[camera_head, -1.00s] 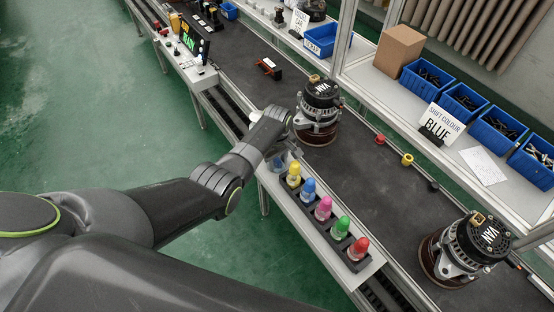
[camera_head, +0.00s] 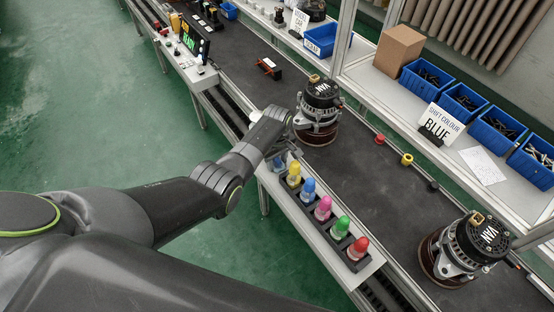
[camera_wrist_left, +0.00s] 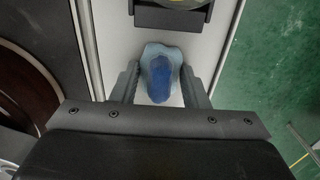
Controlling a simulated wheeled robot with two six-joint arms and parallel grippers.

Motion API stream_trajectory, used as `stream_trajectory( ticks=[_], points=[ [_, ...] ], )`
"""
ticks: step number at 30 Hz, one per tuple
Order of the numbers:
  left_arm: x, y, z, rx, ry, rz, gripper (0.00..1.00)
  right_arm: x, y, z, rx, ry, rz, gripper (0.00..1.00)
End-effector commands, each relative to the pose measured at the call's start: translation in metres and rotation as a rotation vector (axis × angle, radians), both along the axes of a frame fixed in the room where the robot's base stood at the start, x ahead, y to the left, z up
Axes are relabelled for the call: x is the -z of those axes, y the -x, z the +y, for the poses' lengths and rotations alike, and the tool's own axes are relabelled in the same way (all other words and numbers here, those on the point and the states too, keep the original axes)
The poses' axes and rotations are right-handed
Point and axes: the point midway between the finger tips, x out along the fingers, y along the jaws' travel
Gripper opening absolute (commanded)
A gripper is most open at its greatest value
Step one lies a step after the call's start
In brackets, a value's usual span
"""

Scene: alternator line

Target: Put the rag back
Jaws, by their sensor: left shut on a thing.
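The rag is a small grey-blue cloth with a darker blue middle (camera_wrist_left: 160,75). In the wrist view it sits between the two fingers of my left gripper (camera_wrist_left: 160,88), which is shut on it, over the pale ledge. In the head view the left gripper (camera_head: 279,152) is at the ledge, just beyond the yellow-capped bottle, and only a bit of the rag (camera_head: 278,164) shows below it. Whether the rag touches the ledge is hard to tell. My right gripper is not in view.
A black rack (camera_head: 327,225) of coloured bottles stands on the ledge beside the gripper; its end shows in the wrist view (camera_wrist_left: 172,18). An alternator (camera_head: 318,112) stands on the dark conveyor close by, another (camera_head: 465,250) at lower right. Blue bins (camera_head: 428,80) line the shelf.

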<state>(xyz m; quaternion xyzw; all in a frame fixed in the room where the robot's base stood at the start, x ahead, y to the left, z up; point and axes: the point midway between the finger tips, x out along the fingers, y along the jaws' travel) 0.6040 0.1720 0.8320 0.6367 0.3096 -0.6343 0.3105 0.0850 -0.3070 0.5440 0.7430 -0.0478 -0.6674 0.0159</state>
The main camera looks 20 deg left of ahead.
Motion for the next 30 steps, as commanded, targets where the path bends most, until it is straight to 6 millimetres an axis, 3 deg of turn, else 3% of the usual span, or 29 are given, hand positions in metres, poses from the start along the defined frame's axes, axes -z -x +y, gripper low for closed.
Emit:
stream_trajectory(
  ticks=[10,11,16,30],
  points=[
    [0.0028,0.0026,0.0,-0.001,0.0,0.006,0.2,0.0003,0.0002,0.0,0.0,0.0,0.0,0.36],
    [0.0028,0.0026,0.0,-0.001,0.0,0.006,0.45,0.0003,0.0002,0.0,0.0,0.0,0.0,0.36],
    [0.0023,0.0019,-0.0002,0.0,0.001,0.004,0.66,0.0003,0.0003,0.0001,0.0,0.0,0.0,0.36],
    [0.0009,0.0009,0.0001,0.0,0.0,0.001,0.66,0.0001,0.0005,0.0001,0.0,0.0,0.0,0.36]
  ],
)
